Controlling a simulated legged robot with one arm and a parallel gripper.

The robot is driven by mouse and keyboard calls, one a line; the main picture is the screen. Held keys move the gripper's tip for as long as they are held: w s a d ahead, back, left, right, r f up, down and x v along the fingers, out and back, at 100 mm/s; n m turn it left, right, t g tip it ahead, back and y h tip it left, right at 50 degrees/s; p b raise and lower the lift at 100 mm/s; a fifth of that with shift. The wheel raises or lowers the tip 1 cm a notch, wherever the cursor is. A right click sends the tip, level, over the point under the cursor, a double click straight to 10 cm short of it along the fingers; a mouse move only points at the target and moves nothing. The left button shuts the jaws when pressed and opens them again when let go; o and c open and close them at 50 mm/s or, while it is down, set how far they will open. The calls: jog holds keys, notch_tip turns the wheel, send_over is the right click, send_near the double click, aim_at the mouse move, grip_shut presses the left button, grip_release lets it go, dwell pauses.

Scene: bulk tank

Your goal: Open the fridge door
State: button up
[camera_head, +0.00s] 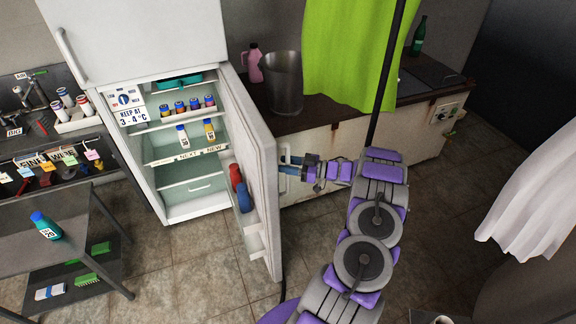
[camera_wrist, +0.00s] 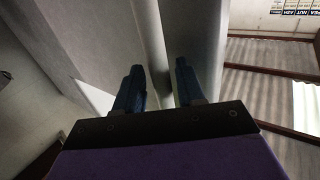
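The white fridge's lower door (camera_head: 262,165) stands wide open, swung out to the right, so the shelves inside (camera_head: 190,150) show. My gripper (camera_head: 288,167) is at the outer face of the door, beside a pale handle-like part. In the wrist view my two dark blue fingers (camera_wrist: 160,88) are apart, with a grey vertical bar (camera_wrist: 150,45), which looks like the door handle, between them. I cannot tell whether the fingers press on it. The upper fridge door (camera_head: 135,35) is shut.
Bottles (camera_head: 243,190) stand in the door's racks. A cart (camera_head: 60,235) with a green bottle stands at the front left. A counter (camera_head: 310,115) with a metal bin (camera_head: 284,82) lies behind the open door. Tiled floor (camera_head: 200,270) is clear before the fridge.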

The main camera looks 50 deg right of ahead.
jog(key=shift+s, duration=0.1)
jog(key=p+v, duration=0.1)
jog(key=v, duration=1.6)
jog(key=shift+d+p, duration=0.2)
jog(key=shift+p, duration=0.2)
jog(key=shift+s, duration=0.1)
